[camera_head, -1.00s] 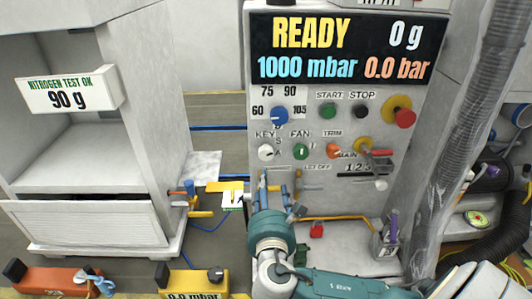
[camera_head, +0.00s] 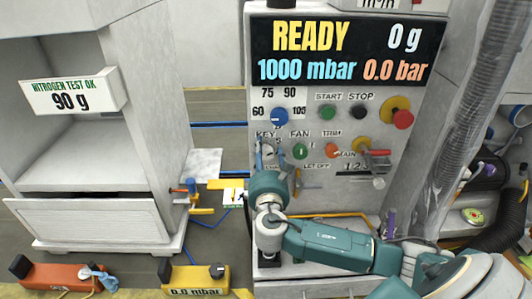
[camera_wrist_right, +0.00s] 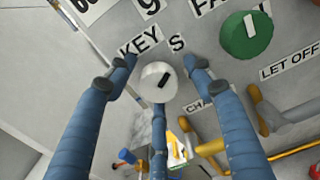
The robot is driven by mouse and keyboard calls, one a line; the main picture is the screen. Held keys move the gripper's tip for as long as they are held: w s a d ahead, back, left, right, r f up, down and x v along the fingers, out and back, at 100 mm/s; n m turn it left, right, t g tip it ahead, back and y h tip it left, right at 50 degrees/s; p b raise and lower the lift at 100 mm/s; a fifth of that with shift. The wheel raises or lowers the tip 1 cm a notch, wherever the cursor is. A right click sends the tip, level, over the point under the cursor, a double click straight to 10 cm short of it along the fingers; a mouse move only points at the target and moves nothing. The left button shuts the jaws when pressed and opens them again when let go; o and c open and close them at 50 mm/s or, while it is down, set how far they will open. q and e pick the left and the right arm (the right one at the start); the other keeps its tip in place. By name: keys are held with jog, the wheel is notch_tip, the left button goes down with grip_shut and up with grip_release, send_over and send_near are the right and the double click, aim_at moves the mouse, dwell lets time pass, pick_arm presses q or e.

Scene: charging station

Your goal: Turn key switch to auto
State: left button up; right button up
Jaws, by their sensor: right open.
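The key switch (camera_wrist_right: 158,82) is a round white knob with a short dark mark, below the KEY label in the right wrist view. The mark slants up and right, roughly toward the letter S (camera_wrist_right: 176,43). The letter A is not visible there. My right gripper (camera_wrist_right: 160,65) is open, with blue fingers on the left and right of the knob and a third finger below it. I cannot tell whether any finger touches it. In the head view my right gripper (camera_head: 270,158) is at the panel below the KEY label and mostly hides the switch. My left gripper is not in view.
The green FAN knob (camera_head: 300,151) is close to the right of my gripper, and the blue pressure knob (camera_head: 279,117) is above. The orange TRIM knob (camera_head: 332,151) and red MAIN lever (camera_head: 374,153) are farther right. Pipe fittings (camera_wrist_right: 290,118) stick out below.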

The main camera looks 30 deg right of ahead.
jog(key=shift+f, duration=0.1)
jog(key=c, duration=1.2)
